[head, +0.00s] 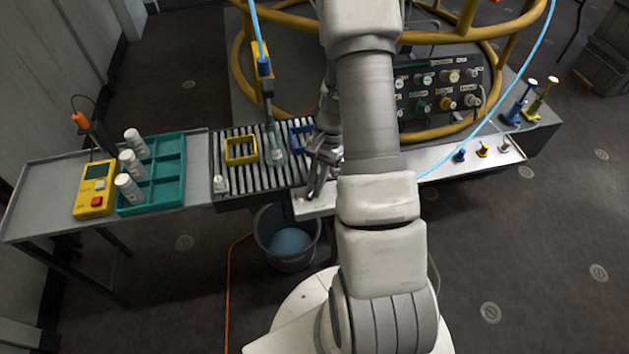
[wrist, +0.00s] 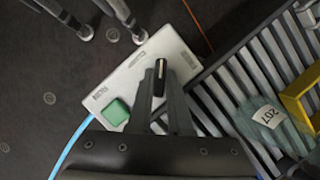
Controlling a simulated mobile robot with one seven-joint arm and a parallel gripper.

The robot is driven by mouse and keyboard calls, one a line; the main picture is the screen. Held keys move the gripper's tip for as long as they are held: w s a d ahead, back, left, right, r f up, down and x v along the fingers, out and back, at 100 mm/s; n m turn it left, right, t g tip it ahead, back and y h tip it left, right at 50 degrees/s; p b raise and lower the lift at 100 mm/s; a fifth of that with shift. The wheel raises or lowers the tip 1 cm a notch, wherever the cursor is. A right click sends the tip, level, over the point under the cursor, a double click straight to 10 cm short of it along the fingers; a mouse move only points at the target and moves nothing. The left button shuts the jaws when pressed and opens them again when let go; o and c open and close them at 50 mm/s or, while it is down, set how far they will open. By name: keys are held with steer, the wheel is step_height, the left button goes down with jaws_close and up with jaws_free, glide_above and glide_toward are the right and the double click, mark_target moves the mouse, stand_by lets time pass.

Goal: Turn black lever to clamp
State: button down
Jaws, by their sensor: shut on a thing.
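The black lever (wrist: 160,74) stands up from a white panel (wrist: 133,72) in the wrist view. My gripper (wrist: 161,92) is shut on the lever, with one finger on each side of it. In the head view my gripper (head: 318,182) is beside the ribbed rack, low over the near end of the white panel (head: 310,207). My own arm hides much of that spot, and I cannot make out the lever there.
A green block or button (wrist: 116,112) sits on the panel beside my fingers. A teal tray (head: 165,185) and yellow device (head: 96,190) are at left. A bucket (head: 287,250) stands below.

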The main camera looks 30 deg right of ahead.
steer(key=n+g+h+p, duration=0.1)
steer(key=n, duration=0.3)
steer(key=shift+s+r+n, duration=0.1)
steer(key=shift+n, duration=0.2)
steer(key=n+h, duration=0.1)
steer(key=n, duration=0.1)
steer(key=n+g+p, duration=0.1)
steer(key=n, duration=0.1)
steer(key=shift+d+h, duration=0.15)
steer(key=shift+h, duration=0.25)
steer(key=shift+n, duration=0.3)
steer(key=c, duration=1.1)
jaws_free()
steer(key=p+v, duration=0.3)
steer(key=v, duration=1.4)
steer(key=shift+r, duration=0.1)
steer(key=shift+p, duration=0.3)
